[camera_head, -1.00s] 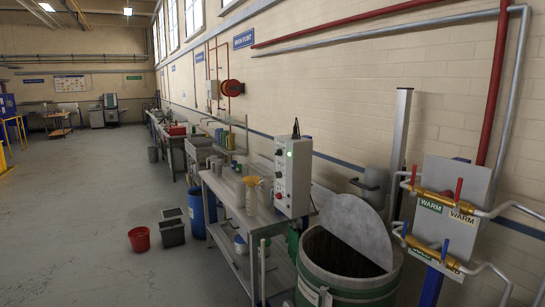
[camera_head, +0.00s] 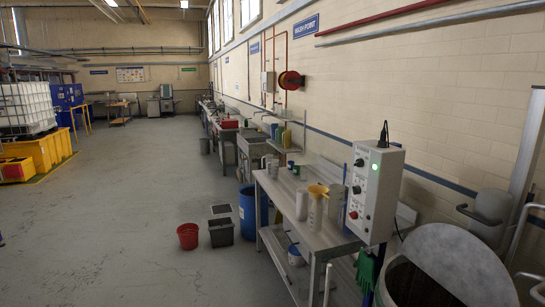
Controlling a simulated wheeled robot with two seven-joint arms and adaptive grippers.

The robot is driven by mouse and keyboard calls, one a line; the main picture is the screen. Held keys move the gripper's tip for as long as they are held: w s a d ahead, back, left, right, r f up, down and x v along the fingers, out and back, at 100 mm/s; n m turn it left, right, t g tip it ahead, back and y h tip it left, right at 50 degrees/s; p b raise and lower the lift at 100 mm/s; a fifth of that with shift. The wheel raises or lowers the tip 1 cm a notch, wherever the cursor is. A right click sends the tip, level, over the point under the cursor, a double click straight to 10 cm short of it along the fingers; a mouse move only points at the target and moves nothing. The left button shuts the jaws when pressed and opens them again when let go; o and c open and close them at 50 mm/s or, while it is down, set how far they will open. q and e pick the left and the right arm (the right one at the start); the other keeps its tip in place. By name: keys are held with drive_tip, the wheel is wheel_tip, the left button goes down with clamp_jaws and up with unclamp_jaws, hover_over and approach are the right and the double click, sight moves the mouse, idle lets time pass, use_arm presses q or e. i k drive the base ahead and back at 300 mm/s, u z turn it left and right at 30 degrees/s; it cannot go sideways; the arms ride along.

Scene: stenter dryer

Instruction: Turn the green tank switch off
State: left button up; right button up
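A black plug-like part with a cable tops the box. The tank (camera_head: 418,288), with a round grey lid (camera_head: 458,262) tilted over it, shows at the bottom right, partly cut off. Which control belongs to the green tank cannot be told. Neither of my grippers is in view.
The metal bench (camera_head: 318,238) holds bottles and a yellow-topped container (camera_head: 316,205). A blue drum (camera_head: 252,208), a dark bin (camera_head: 221,232) and a red bucket (camera_head: 187,236) stand on the floor to its left. Pipes run along the right wall.

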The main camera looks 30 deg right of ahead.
sight(359, 162)
drive_tip(key=u, duration=0.25)
drive_tip(key=i, duration=1.35)
drive_tip(key=z, duration=0.05)
